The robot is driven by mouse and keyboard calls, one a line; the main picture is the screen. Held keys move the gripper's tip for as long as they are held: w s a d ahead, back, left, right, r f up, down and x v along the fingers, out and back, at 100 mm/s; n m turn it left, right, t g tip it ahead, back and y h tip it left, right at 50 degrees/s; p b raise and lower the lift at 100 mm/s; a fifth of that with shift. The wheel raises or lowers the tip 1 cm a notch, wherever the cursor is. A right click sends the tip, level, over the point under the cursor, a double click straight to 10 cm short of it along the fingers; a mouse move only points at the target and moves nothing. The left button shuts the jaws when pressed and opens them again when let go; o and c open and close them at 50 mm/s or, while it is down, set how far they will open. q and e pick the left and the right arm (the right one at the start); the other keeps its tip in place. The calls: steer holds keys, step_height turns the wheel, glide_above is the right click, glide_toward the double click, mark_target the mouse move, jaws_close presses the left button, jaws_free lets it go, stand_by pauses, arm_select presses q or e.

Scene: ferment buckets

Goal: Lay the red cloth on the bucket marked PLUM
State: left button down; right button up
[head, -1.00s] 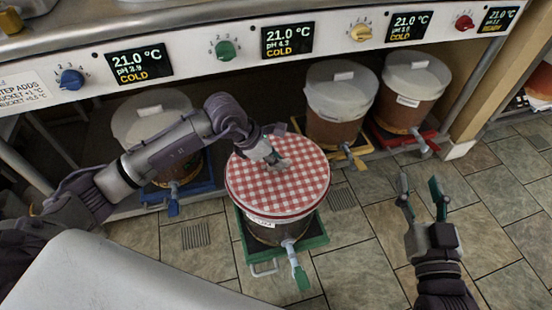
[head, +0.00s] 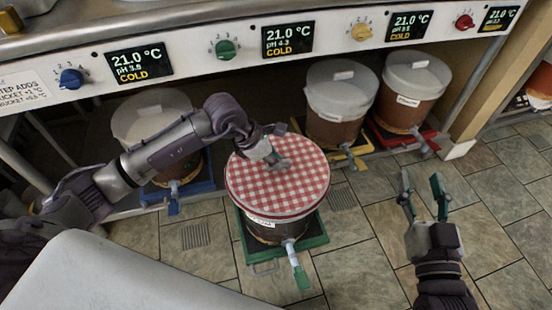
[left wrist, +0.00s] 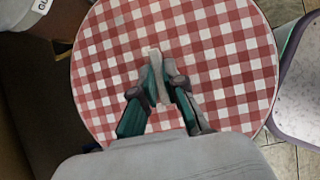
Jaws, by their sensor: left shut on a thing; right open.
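The red-and-white checked cloth (head: 290,190) is a round cover over the top of the front bucket (head: 272,233). The bucket stands on a green tray, and its label (head: 261,223) is partly covered and too small to read surely. I cannot tell whether the cloth rests fully on the rim. My left gripper (head: 274,162) is shut at the middle of the cloth, on what looks like its pale tab. The left wrist view shows the closed fingers (left wrist: 157,85) over the cloth (left wrist: 215,65). My right gripper (head: 421,188) is open and empty, to the right above the floor.
Pale-covered buckets stand behind: one at the left (head: 150,118) on a blue tray, one (head: 340,95) on a yellow tray, one (head: 412,85) on a red tray. A counter with dials and displays (head: 288,39) overhangs them. The tiled floor (head: 370,250) at the right is clear.

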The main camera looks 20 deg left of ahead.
arm_select(q)
steer(key=c, duration=1.2)
jaws_free()
steer(key=shift+o, duration=0.5)
steer(key=o, duration=0.5)
steer(key=shift+r, duration=0.15)
